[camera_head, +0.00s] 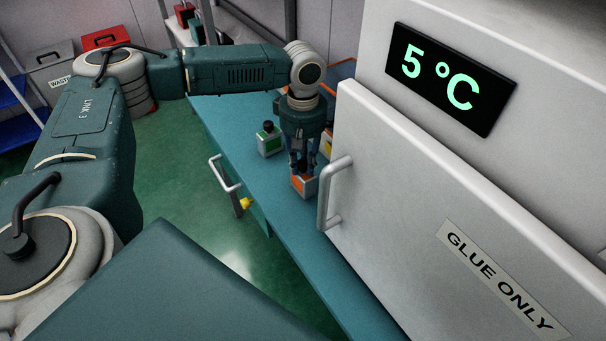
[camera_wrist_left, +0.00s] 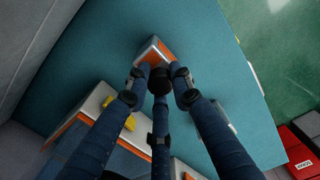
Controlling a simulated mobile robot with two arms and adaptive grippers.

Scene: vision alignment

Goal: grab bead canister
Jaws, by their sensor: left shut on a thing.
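A small pale canister with an orange face and dark cap (camera_head: 304,186) stands upright on the teal bench, beside the fridge door handle. My left gripper (camera_head: 302,168) comes down over it from above, shut on its dark cap. In the left wrist view, the fingers close around the black cap (camera_wrist_left: 159,81), with the orange canister body (camera_wrist_left: 152,50) just beyond. I cannot read a label naming its contents. A similar canister with a green face and dark cap (camera_head: 269,142) stands to the left. A yellow-marked item (camera_head: 327,143) is partly hidden behind my gripper. My right gripper is not in view.
The fridge (camera_head: 440,170) with its door handle (camera_head: 330,192) stands close on the right. The teal bench (camera_head: 232,120) has a rail handle (camera_head: 224,173) along its left side. Its surface is clear toward the front. Red and grey bins stand at the back left.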

